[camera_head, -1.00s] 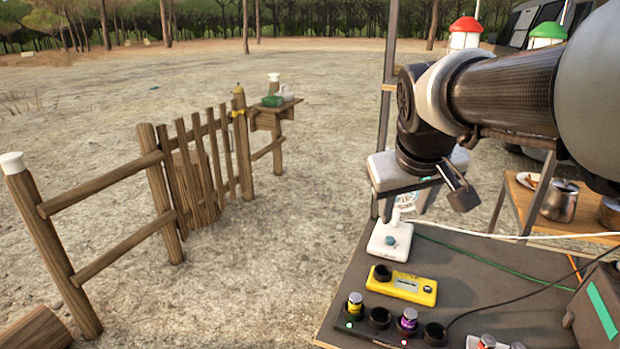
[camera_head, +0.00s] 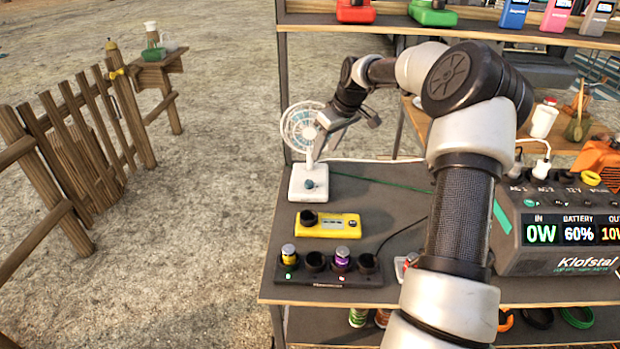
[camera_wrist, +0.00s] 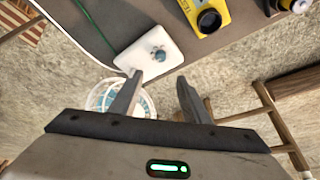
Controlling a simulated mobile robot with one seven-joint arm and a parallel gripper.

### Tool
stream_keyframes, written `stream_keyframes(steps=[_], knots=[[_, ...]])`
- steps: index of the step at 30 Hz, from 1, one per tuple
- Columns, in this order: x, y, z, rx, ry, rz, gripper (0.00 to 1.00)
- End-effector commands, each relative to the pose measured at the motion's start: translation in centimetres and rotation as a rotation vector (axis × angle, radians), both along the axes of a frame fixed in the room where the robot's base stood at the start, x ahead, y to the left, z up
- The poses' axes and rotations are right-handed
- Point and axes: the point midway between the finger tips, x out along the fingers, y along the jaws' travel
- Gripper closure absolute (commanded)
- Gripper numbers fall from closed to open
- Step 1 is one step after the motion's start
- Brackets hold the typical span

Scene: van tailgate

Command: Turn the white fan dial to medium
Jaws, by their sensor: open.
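The white fan (camera_head: 303,130) stands upright on the far left part of the dark table. Its white base carries a teal dial (camera_head: 309,183) on the side toward me. The dial's setting is too small to read. My gripper (camera_head: 343,128) is open and empty, just right of the fan head. In the wrist view my gripper (camera_wrist: 158,88) has its fingers spread, with the left finger overlapping the fan head (camera_wrist: 108,98). The dial (camera_wrist: 158,54) shows on the white base beyond the fingertips, apart from them.
A yellow device (camera_head: 328,224) with a black knob lies nearer than the fan. A black charger strip (camera_head: 325,268) holding batteries sits at the front edge. A power station (camera_head: 560,225) stands right. A green cable (camera_head: 380,183) crosses the table. A shelf post (camera_head: 284,95) rises behind the fan.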

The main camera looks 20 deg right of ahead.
Motion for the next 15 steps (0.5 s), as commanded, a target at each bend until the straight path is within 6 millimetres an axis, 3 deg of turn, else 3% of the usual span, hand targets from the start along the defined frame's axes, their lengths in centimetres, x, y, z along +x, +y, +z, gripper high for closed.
stream_keyframes(steps=[15], knots=[[3.8,1.8,-10.5,0.002,0.004,0.0,0.57]])
